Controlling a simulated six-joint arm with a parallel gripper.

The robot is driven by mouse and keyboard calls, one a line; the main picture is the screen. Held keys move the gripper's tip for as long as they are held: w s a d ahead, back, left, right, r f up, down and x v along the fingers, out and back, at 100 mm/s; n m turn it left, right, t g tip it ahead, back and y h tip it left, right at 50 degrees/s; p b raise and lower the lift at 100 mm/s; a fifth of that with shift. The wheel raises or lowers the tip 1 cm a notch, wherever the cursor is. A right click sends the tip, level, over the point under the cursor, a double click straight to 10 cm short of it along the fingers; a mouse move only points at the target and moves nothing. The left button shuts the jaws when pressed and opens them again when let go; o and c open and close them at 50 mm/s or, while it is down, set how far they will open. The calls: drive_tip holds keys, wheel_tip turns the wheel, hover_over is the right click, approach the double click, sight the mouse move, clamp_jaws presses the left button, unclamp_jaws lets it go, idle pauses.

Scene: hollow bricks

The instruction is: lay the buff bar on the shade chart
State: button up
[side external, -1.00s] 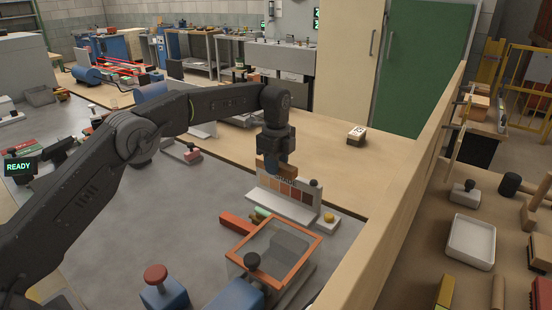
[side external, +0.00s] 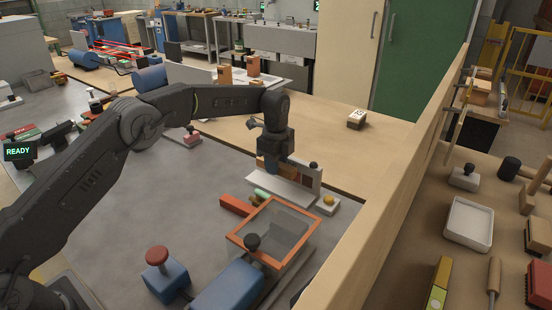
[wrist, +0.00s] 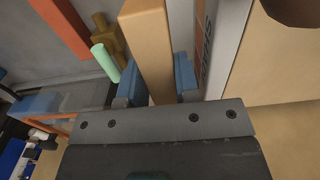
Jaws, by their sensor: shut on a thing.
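My gripper (wrist: 158,82) has its blue fingers shut on the buff bar (wrist: 147,45), a long tan block that runs away from the jaws in the wrist view. In the side view, my gripper (side external: 273,170) is low in front of the shade chart (side external: 283,194), a white stand with an upright panel and a ledge. The chart's lettered face (wrist: 206,40) stands upright close to the right of the bar in the wrist view. The arm and bar hide most of the swatches in the side view. I cannot tell whether the bar touches the ledge.
A red bar (side external: 236,205) and a pale green cylinder (wrist: 105,62) lie in front of the chart. An orange-framed glass box (side external: 240,240) is nearer the camera. A yellow-button box (side external: 328,204) stands by the chart's right end. A wooden wall (side external: 400,180) runs along the right.

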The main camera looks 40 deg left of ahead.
sight(275, 190)
drive_tip(key=shift+s+f, duration=0.15)
drive_tip(key=shift+f, duration=3.15)
drive_tip(key=o, duration=1.1)
drive_tip(key=shift+c, duration=0.2)
wheel_tip(275, 190, up, 15)
drive_tip(key=shift+f, duration=0.1)
drive_tip(key=shift+r, duration=0.55)
